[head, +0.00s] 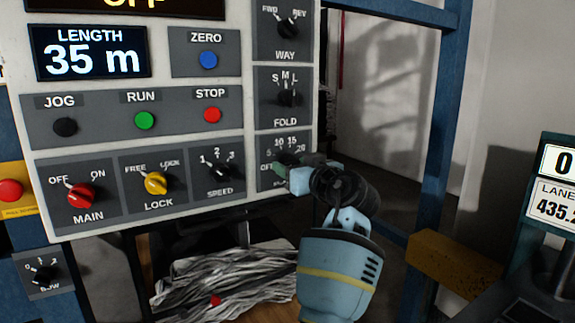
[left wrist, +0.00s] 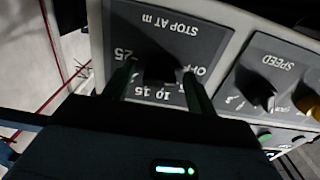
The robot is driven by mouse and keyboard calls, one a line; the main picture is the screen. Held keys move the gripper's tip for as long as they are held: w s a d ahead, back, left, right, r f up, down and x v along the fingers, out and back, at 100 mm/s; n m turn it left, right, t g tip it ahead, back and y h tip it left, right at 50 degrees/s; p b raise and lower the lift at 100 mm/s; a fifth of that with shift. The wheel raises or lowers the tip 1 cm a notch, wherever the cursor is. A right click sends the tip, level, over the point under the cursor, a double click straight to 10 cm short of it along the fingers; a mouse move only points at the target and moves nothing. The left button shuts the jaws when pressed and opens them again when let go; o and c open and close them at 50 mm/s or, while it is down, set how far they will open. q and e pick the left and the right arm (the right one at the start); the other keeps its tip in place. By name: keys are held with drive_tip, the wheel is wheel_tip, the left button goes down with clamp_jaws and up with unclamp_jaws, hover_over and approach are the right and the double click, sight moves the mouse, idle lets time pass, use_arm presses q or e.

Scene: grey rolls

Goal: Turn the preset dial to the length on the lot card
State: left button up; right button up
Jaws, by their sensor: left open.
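The preset dial is a dark knob (left wrist: 160,68) on a grey plate marked "STOP AT m", with OFF, 10, 15 and 25 readable in the left wrist view. Its plate (head: 268,180) is at the panel's lower right in the head view, where my gripper covers most of the knob. My left gripper (head: 292,169) is open at the dial. In the left wrist view its fingers (left wrist: 158,92) stand on either side of the knob; whether they touch it is unclear. The knob's pointer direction is too dark to tell. I see no lot card. My right gripper is not in view.
The speed knob (head: 220,170) is just left of the dial, and the fold knob (head: 287,97) is above it. The length display (head: 92,52) reads 35 m. A blue post (head: 438,140) stands to the right. Grey crumpled material (head: 225,285) lies below the panel.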

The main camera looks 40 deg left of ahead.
use_arm(q)
drive_tip(key=shift+w+a, duration=0.1)
drive_tip(key=shift+a, duration=0.2)
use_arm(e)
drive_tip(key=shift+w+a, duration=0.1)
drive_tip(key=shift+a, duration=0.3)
use_arm(q)
drive_tip(key=shift+d, duration=0.1)
drive_tip(key=shift+c, duration=0.8)
drive_tip(key=c, duration=0.8)
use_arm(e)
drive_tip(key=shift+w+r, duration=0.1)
